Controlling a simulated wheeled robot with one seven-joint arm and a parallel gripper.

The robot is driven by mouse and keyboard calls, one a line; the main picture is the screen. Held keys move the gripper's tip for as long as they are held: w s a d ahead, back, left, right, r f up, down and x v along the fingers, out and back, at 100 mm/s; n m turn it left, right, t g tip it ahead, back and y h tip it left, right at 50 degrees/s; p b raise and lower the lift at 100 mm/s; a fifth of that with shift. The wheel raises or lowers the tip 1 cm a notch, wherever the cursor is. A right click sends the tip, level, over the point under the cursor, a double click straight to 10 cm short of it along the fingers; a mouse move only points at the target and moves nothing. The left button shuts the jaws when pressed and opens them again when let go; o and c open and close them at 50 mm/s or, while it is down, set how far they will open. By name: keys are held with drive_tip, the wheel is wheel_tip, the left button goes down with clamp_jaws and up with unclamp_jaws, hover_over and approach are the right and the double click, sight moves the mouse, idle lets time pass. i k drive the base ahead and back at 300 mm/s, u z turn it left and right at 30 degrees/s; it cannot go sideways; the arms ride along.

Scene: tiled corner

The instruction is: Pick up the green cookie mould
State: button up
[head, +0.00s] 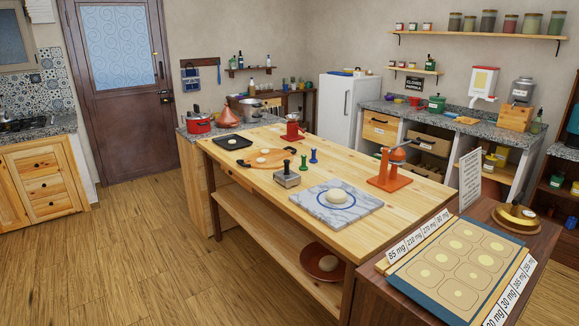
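A small upright green piece (304,163) with a knob-like top stands on the wooden table (250,178), near its middle. It looks like the green cookie mould, though it is too small to make out its base. A similar blue piece (313,156) stands just behind and to the right of it. A metal block with a dark knobbed handle (287,178) sits to its front left. My gripper is not in view.
A marble board (360,212) with dough and an orange press (390,172) lie to the right. A round wooden board (249,160) and a black tray (220,142) lie to the left. A side stand (375,282) blocks the front right. Wooden floor (150,240) is open at the left.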

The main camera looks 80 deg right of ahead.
sight(303, 168)
drive_tip(key=z, duration=2.15)
drive_tip(key=i, duration=3.1)
drive_tip(key=u, duration=0.95)
